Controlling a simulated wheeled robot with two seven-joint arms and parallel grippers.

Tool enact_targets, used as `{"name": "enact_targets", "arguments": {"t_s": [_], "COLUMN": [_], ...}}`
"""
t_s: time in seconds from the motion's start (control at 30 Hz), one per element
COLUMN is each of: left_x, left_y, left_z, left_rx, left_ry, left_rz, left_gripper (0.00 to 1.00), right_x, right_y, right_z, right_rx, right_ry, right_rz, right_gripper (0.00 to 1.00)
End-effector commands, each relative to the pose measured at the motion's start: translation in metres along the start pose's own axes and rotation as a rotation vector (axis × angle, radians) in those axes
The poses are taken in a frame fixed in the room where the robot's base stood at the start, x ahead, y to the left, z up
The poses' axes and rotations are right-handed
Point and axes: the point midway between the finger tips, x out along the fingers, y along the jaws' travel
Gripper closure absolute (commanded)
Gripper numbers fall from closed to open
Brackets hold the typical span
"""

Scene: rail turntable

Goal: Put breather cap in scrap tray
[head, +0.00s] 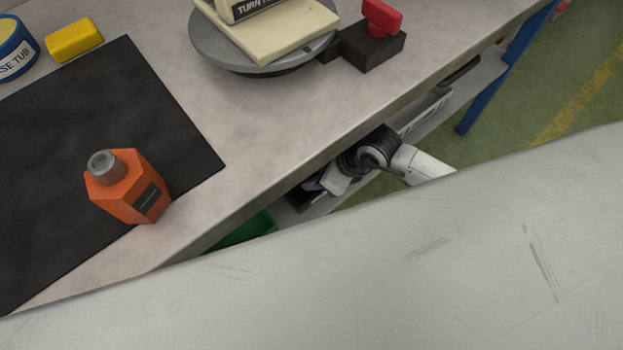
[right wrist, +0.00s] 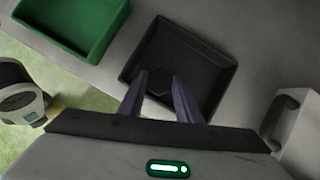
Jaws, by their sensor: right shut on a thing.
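My right gripper (right wrist: 159,75) reaches in at the lower shelf under the bench, over a black tray (right wrist: 215,92). Its fingers are shut on a small dark hexagonal piece, which I take as the breather cap (right wrist: 160,84). The cap is dark against the dark tray floor, so I cannot tell whether it touches the floor. In the head view the right gripper (head: 314,184) shows small below the bench edge, and the cap cannot be made out there. I can read no label on the black tray. My left gripper is not in view.
A green bin (right wrist: 70,22) stands left of the black tray, and a whitish container (right wrist: 294,125) right of it. On the bench are an orange bottle (head: 130,190) on a black mat (head: 150,90), a turntable (head: 215,48), a yellow block (head: 74,40) and a tub (head: 15,50).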

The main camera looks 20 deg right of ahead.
Motion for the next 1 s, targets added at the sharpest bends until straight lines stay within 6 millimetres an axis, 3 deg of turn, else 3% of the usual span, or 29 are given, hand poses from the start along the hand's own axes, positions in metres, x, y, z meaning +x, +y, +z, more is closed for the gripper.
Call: {"name": "enact_targets", "arguments": {"t_s": [0.2,0.4,0.8,0.83,0.93,1.0], "left_x": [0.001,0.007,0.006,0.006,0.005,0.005], "left_y": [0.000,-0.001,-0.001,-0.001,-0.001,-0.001], "left_z": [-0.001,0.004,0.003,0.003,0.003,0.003], "left_rx": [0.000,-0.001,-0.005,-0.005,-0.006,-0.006], "left_ry": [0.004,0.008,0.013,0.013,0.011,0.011], "left_rz": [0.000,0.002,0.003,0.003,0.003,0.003], "left_gripper": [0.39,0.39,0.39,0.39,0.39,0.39], "right_x": [0.007,0.034,0.039,0.039,0.038,0.038], "right_y": [0.001,0.000,0.000,0.000,0.000,0.000], "right_z": [0.014,-0.005,-0.009,-0.009,-0.008,-0.008], "right_rx": [-0.001,0.000,-0.001,-0.001,-0.001,-0.001], "right_ry": [-0.003,0.001,0.000,0.000,0.001,0.001], "right_rz": [0.000,0.000,0.000,0.000,0.000,0.000], "right_gripper": [0.96,0.96,0.96,0.68,0.51,0.51]}}
